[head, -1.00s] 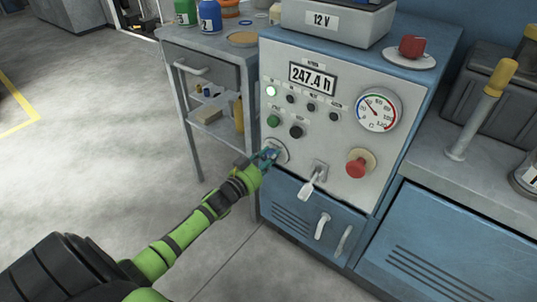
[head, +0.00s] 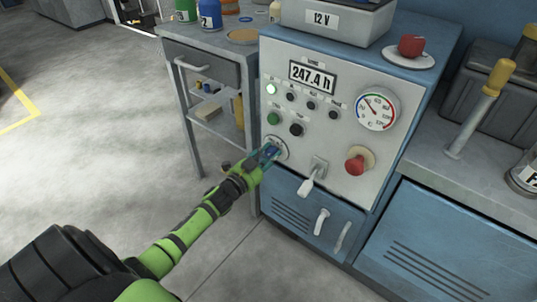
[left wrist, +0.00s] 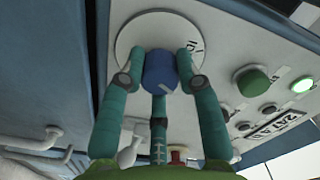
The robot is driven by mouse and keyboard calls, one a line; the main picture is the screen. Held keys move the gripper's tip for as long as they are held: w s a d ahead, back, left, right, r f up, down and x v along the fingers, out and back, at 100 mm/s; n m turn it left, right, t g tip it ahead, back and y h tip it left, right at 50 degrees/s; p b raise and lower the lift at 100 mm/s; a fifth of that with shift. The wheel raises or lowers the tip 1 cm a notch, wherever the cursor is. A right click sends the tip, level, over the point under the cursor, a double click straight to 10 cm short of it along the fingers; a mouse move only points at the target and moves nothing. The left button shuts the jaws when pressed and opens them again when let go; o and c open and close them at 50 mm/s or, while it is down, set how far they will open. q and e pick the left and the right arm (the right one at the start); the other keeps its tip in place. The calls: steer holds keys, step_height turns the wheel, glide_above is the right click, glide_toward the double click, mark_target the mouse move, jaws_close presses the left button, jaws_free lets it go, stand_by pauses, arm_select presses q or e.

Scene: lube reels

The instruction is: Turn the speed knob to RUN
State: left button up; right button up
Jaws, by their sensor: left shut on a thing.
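The blue speed knob (left wrist: 160,74) sits on a round white dial plate (left wrist: 127,42) at the lower left of the panel face. A light mark shows on the knob's front. Part of a label starting "ID" shows on the plate at the knob's right in the left wrist view; the rest is hidden by a finger. My left gripper (head: 268,154) is shut on the knob, and its teal fingers (left wrist: 161,82) stand around it. RUN cannot be read in either view. My right gripper is not in view.
Near the knob are a white lever (head: 312,178), a red button (head: 356,167), a green button (head: 274,118) and a black button (head: 296,130). A gauge (head: 377,109) and a "247.4 h" display (head: 313,76) sit higher. A grey side table (head: 212,44) stands left.

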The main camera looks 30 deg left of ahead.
arm_select(q)
steer(key=shift+w+d+r, duration=0.1)
steer(key=shift+d+r, duration=0.1)
steer(key=shift+r, duration=0.2)
steer(key=o, duration=1.2)
steer(key=shift+c, duration=0.2)
steer(key=shift+f, duration=0.2)
steer(key=shift+s, duration=0.5)
steer(key=s+a, duration=0.1)
steer(key=s, duration=1)
